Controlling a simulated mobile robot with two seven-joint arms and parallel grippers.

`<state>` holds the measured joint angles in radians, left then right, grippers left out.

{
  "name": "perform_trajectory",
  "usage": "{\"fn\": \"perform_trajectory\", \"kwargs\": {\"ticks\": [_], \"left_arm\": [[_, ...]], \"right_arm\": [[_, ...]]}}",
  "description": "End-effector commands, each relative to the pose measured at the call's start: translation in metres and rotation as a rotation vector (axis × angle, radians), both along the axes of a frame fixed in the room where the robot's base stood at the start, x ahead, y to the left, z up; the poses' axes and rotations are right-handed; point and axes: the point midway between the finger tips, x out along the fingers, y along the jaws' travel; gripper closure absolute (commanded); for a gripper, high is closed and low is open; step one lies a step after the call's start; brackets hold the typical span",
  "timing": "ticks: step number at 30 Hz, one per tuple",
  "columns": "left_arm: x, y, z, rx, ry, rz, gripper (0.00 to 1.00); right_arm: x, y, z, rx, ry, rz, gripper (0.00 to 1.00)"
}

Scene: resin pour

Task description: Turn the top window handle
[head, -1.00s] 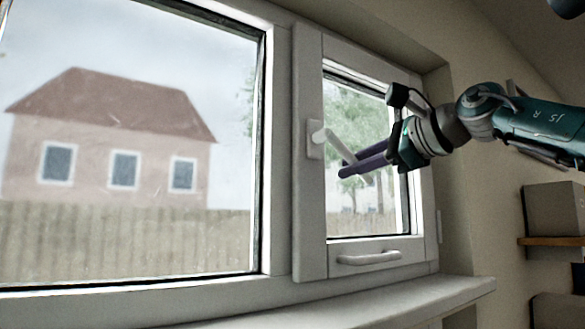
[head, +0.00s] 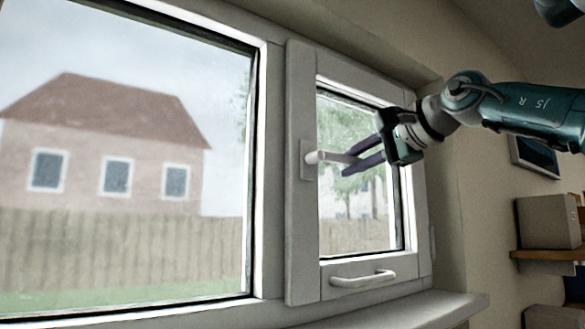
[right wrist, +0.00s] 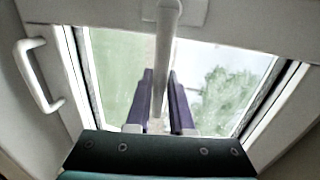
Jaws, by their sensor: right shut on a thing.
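The top window handle (head: 318,157) is a white lever on the left upright of the small window sash (head: 301,230). It points right, about level, away from its mounting plate. My right gripper (head: 349,164), with two purple fingers, reaches in from the right and is shut on the lever's free end. In the right wrist view the handle (right wrist: 166,45) runs down between the two fingers of the gripper (right wrist: 160,75). The sash looks closed in its frame. My left gripper is not in view.
A second white handle (head: 363,278) is on the sash's bottom rail and also shows in the right wrist view (right wrist: 40,76). A window sill (head: 420,308) runs below. A large pane is at left; a box (head: 548,222) stands on a shelf (head: 548,255) at right.

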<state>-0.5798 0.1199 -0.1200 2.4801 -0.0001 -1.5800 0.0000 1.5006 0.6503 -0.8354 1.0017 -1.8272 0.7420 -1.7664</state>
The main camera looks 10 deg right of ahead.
Motion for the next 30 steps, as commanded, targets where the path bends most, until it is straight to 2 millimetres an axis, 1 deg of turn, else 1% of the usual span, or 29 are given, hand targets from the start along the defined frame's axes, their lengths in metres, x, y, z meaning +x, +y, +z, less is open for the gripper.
{"fn": "perform_trajectory", "kwargs": {"ticks": [14,15,21,22,30], "left_arm": [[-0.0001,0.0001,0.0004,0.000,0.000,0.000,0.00],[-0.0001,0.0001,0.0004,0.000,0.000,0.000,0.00],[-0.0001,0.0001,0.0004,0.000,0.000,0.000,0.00],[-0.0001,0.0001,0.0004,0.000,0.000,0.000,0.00],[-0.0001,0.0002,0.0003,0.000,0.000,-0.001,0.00]], "right_arm": [[-0.0002,0.0007,0.0020,-0.012,-0.008,0.002,1.00],[-0.0003,0.0008,0.0021,-0.012,-0.008,0.002,0.75],[-0.0001,0.0007,0.0016,-0.011,-0.006,0.001,0.52],[-0.0002,0.0007,0.0015,-0.011,-0.006,0.001,0.49],[-0.0005,0.0004,0.0014,-0.010,-0.005,0.001,0.49]]}}
